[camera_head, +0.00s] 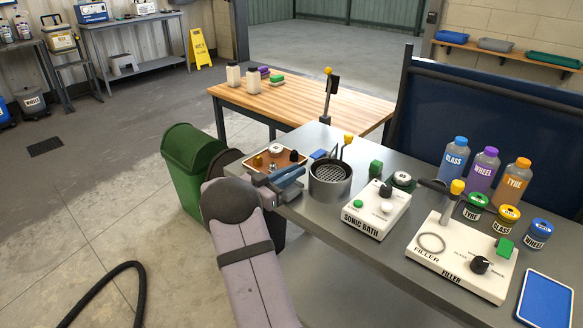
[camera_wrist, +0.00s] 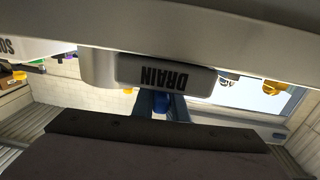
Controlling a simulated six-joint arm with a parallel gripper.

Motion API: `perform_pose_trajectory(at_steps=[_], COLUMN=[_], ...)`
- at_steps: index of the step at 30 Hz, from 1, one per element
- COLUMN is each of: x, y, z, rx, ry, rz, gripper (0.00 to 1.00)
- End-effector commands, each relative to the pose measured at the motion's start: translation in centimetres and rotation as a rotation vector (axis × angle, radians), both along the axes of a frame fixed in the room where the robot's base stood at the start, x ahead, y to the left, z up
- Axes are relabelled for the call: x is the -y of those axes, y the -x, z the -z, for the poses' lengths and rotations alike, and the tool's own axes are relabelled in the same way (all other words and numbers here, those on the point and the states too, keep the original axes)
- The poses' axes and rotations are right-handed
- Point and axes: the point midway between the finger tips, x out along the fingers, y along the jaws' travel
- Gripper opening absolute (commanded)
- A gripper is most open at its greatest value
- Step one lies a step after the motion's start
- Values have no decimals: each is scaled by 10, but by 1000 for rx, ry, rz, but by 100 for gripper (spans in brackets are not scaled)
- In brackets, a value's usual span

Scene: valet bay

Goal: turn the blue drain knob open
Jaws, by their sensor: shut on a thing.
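In the wrist view the grey block marked DRAIN (camera_wrist: 130,72) shows upside down. The blue drain knob (camera_wrist: 161,101) is a small dark blue piece right beside that label, between the blue fingers of my gripper (camera_wrist: 163,106). The fingers are shut on it. In the head view my gripper (camera_head: 287,178) is at the near left end of the grey bench, beside the metal basin (camera_head: 330,195). There the gripper hides the knob and the DRAIN label, and I cannot tell how far the knob is turned.
A wooden-topped panel with small knobs (camera_head: 265,158) lies just behind my gripper. A white SONIC BATH box (camera_head: 362,218) and a FILLER box (camera_head: 455,270) stand to the right. A green bin (camera_head: 190,165) stands left of the bench.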

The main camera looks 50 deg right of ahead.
Motion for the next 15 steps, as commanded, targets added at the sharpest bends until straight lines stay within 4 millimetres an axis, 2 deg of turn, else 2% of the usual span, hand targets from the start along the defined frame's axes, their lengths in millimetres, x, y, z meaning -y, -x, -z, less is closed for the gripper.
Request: perform_pose_trajectory(at_steps=[15], x=[0], y=[1], z=[-2], rx=[2], ry=[4], rz=[47], gripper=[0])
